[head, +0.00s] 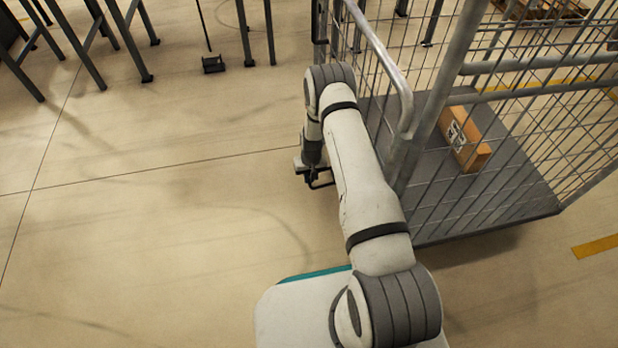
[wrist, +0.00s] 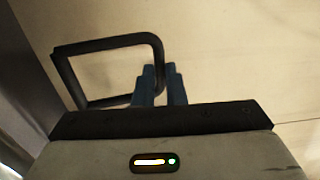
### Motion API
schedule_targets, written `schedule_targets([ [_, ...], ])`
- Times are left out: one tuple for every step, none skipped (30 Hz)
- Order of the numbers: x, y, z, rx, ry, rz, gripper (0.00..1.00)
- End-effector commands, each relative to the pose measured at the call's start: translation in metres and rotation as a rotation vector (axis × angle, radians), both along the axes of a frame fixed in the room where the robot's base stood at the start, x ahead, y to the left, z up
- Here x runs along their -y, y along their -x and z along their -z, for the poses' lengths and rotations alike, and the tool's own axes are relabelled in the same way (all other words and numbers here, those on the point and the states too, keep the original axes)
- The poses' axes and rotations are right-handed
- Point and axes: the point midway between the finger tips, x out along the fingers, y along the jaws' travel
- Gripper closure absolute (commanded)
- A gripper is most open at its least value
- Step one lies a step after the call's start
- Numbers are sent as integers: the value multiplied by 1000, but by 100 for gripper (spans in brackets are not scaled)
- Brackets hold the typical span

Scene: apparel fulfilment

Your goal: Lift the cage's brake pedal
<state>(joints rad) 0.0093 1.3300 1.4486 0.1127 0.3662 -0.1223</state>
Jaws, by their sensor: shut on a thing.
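The cage (head: 405,120) is a grey wire-mesh trolley to the right of my arm. Its brake pedal (wrist: 110,41) is a dark rounded bar loop in the wrist view, reaching out from the cage's edge at the left. The pedal also shows in the head view (head: 323,184), small and partly hidden behind my gripper. My gripper (wrist: 160,74) has blue fingers, which are closed on the right side bar of the loop. In the head view my gripper (head: 312,172) is low beside the cage's near left corner.
A brown cardboard box (head: 463,140) lies on the cage's grey deck (head: 480,205). Dark table legs (head: 130,40) stand at the back left. The floor left of my arm is clear. A yellow floor line (head: 597,246) is at the right.

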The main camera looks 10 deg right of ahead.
Motion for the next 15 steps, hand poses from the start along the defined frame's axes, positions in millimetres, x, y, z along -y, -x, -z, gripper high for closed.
schedule_targets([
  [4, -1, -5, 2, 1, 2, 100],
  [4, -1, -7, 2, 1, 2, 100],
  [5, -1, -9, 2, 1, 3, 100],
  [5, -1, -11, 2, 1, 3, 100],
  [6, -1, -13, 2, 1, 3, 100],
  [7, -1, -15, 2, 2, 3, 100],
  [8, -1, -17, 2, 2, 3, 100],
  [9, -1, -19, 3, 2, 4, 100],
  [10, -1, -22, 3, 2, 4, 100],
  [11, -1, -24, 3, 2, 3, 100],
  [12, -1, -25, 3, 2, 3, 100],
  [13, -1, -28, 3, 2, 3, 100],
  [13, -1, -29, 3, 3, 2, 100],
  [14, -1, -31, 3, 3, 2, 100],
  [15, -1, -33, 3, 3, 2, 100],
])
